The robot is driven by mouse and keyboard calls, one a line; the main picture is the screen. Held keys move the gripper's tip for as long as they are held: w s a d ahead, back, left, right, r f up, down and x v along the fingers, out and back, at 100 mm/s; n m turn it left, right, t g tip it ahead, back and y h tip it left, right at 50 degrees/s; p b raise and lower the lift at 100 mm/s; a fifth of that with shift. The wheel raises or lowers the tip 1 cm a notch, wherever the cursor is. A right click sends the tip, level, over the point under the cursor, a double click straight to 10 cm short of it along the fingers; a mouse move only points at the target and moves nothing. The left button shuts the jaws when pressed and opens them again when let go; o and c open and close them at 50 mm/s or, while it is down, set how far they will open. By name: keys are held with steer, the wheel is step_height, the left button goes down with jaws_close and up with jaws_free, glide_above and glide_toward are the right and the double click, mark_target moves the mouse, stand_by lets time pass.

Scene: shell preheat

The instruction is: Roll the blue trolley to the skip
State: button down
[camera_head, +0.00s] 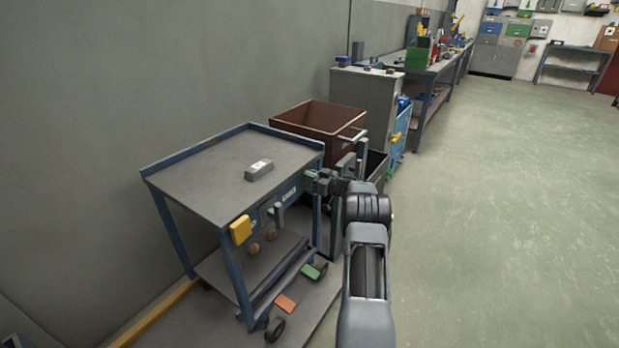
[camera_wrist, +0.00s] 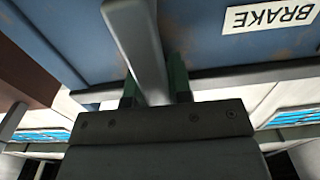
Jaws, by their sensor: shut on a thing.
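The blue trolley (camera_head: 234,268) has a blue frame, a grey top and a lower shelf, and stands along the left wall. My gripper (camera_head: 312,180) is at its right side, near the front panel. In the wrist view, my gripper (camera_wrist: 155,92) is shut on a grey bar (camera_wrist: 138,38) in front of the blue panel, beside a white BRAKE label (camera_wrist: 275,16). Whether this bar is a brake lever or a handle, I cannot tell. A brown open-topped container (camera_head: 318,118), possibly the skip, stands just behind the trolley; its lower part is hidden.
A grey block (camera_head: 259,170) lies on the trolley top. A dark bin (camera_head: 376,167) and a grey cabinet (camera_head: 365,95) stand past the brown container, with a workbench (camera_head: 437,70) beyond. The floor (camera_head: 500,200) on the right is clear.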

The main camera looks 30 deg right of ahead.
steer(key=shift+d+r, duration=0.2)
steer(key=shift+d, duration=0.1)
steer(key=c, duration=1)
jaws_free()
steer(key=shift+d+f, duration=0.1)
steer(key=shift+c, duration=0.2)
steer(key=shift+w, duration=0.1)
steer(key=shift+a, duration=0.2)
steer(key=p+v, duration=0.2)
steer(key=v, duration=1.2)
steer(key=shift+p, duration=0.4)
steer(key=shift+w, duration=0.1)
